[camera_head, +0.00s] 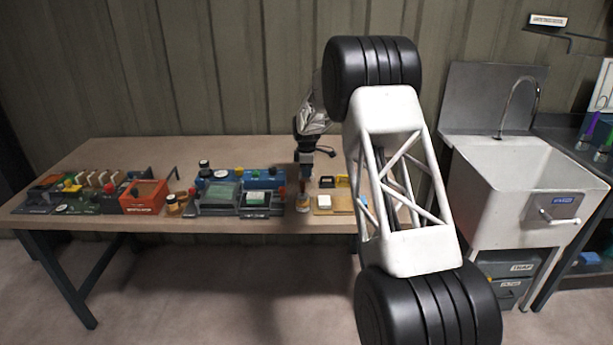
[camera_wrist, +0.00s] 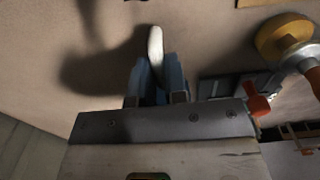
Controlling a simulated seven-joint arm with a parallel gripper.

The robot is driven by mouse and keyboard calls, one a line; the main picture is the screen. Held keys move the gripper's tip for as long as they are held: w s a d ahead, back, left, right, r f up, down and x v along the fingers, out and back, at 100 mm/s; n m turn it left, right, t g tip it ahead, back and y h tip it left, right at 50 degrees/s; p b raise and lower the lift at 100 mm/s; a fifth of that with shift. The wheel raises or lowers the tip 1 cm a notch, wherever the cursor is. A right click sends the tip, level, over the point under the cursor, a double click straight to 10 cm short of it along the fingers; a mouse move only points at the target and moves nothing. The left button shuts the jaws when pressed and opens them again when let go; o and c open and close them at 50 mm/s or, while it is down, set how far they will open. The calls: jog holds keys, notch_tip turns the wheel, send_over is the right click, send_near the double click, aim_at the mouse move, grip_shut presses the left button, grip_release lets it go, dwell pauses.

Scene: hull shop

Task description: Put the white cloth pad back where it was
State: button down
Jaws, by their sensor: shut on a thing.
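A white, thin, rounded thing, seen edge-on and apparently the white cloth pad (camera_wrist: 155,45), is between the blue fingers of my gripper (camera_wrist: 155,82) in the wrist view. The gripper is shut on it, over bare brown bench top, with a dark shadow to the left. In the head view my gripper (camera_head: 304,170) is over the bench, right of the blue rack; the held pad cannot be made out there. A white block (camera_head: 323,200) lies on a tan board (camera_head: 342,207) right of the gripper. A pale pad (camera_head: 257,198) lies in a dark tray.
The bench (camera_head: 250,150) holds a blue rack (camera_head: 262,178), an orange bin (camera_head: 144,196) and several small items along its front. A yellow-topped jar (camera_wrist: 284,36) is close at right in the wrist view. The bench's back strip is clear. A white sink (camera_head: 525,180) stands right.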

jog(key=shift+f, duration=0.9)
jog(key=shift+f, duration=0.15)
jog(key=c, duration=1.1)
grip_release()
jog(key=shift+c, duration=0.2)
notch_tip(320, 180, up, 12)
jog(key=shift+r, duration=0.2)
